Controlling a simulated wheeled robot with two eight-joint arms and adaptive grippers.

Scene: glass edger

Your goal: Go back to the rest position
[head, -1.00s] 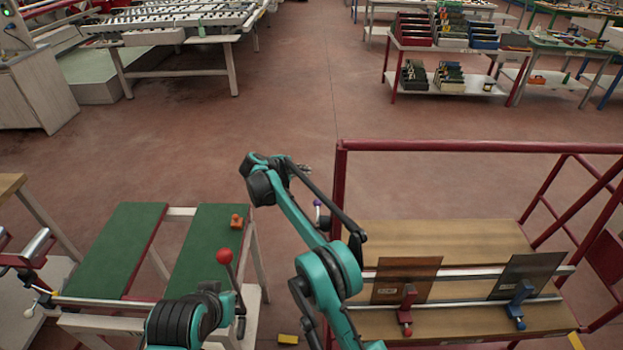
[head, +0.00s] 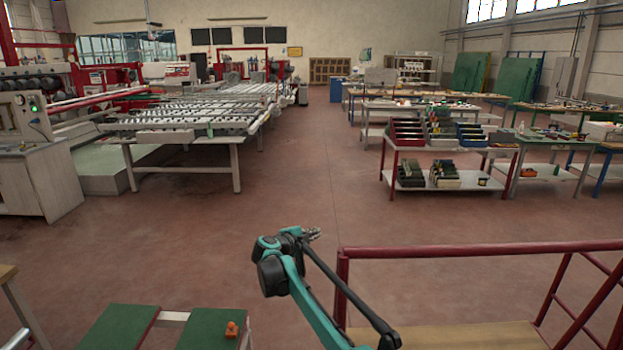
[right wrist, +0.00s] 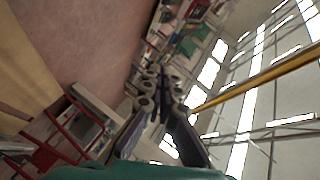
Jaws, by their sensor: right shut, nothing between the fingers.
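My right arm rises from the bottom middle of the head view. Its gripper (head: 313,233) is small there, raised over open floor beyond the green-topped table and left of the red-framed cart. In the right wrist view the dark fingers of the right gripper (right wrist: 160,78) are close together, shut and empty, pointing out into the hall. My left gripper and arm are not in view.
A red-railed cart (head: 440,252) with a wooden deck stands at bottom right, close beside my right arm. A green-topped table (head: 115,328) with an orange object (head: 231,329) is at bottom left. A shelf cart (head: 440,185) stands farther back. The middle floor is clear.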

